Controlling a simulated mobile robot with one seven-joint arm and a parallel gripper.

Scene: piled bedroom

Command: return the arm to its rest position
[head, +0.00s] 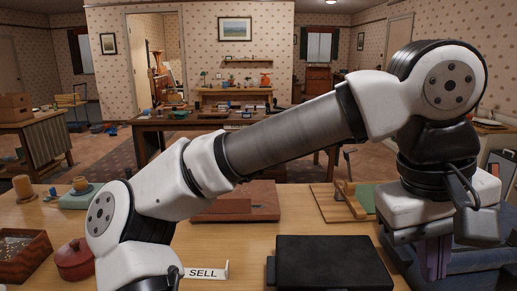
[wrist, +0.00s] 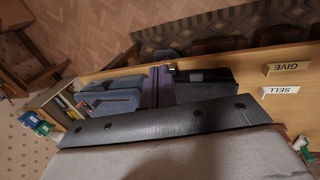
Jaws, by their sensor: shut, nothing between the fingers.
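My white and grey arm crosses the head view from a raised elbow at right down to a wrist joint at lower left. The far end of the arm drops out of the bottom edge beside the SELL sign (head: 207,272). My gripper's fingers do not show in the head view or the wrist view. The wrist view looks down past a wooden table edge, with the SELL sign (wrist: 281,90) and GIVE sign (wrist: 287,68) upside down.
The wooden table (head: 240,240) holds a black flat case (head: 335,263), a red lidded pot (head: 75,260), a dark wooden tray (head: 22,258) and a brown board (head: 236,202). Folded blue items (wrist: 110,100) lie beside something purple. A dark studded strip (wrist: 165,125) crosses the wrist view.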

